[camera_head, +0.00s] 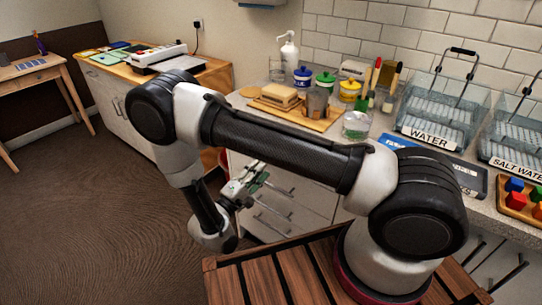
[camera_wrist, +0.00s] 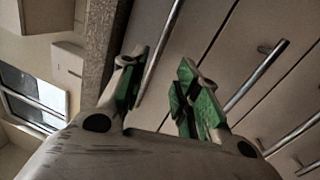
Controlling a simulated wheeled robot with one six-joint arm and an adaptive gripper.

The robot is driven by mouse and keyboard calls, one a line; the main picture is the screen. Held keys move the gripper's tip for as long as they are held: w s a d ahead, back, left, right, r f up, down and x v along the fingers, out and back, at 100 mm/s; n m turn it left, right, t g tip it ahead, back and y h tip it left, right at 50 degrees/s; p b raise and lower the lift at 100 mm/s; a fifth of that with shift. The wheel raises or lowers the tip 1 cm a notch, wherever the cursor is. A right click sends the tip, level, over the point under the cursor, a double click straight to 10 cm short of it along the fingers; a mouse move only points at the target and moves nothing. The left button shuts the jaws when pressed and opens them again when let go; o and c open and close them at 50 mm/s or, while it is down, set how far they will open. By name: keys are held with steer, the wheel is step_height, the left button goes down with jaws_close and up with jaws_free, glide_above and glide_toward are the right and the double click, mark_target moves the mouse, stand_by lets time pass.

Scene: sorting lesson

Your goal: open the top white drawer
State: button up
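The top white drawer (camera_wrist: 200,28) lies just under the grey countertop edge in the wrist view and looks shut. Its straight metal handle (camera_wrist: 162,48) runs between the two green-padded fingers, close to the left one. My gripper (camera_wrist: 159,68) is open with nothing held. I cannot tell whether the fingertips reach around the handle or stop short of it. In the head view my gripper (camera_head: 253,180) is in front of the white drawer stack (camera_head: 312,196), and my arm hides part of the drawer fronts.
Lower drawers with similar bar handles (camera_wrist: 257,75) sit to the right in the wrist view. The countertop (camera_head: 382,125) holds jars, a soap bottle (camera_head: 289,50), a wooden board and clear bins labelled WATER (camera_head: 432,135) and SALT WATER. Open floor (camera_head: 90,215) lies to the left.

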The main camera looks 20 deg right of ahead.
steer(key=shift+m, duration=0.5)
steer(key=x, duration=0.7)
steer(key=shift+w+d+r, duration=0.15)
steer(key=shift+w+r, duration=0.1)
steer(key=shift+w, duration=0.15)
jaws_close()
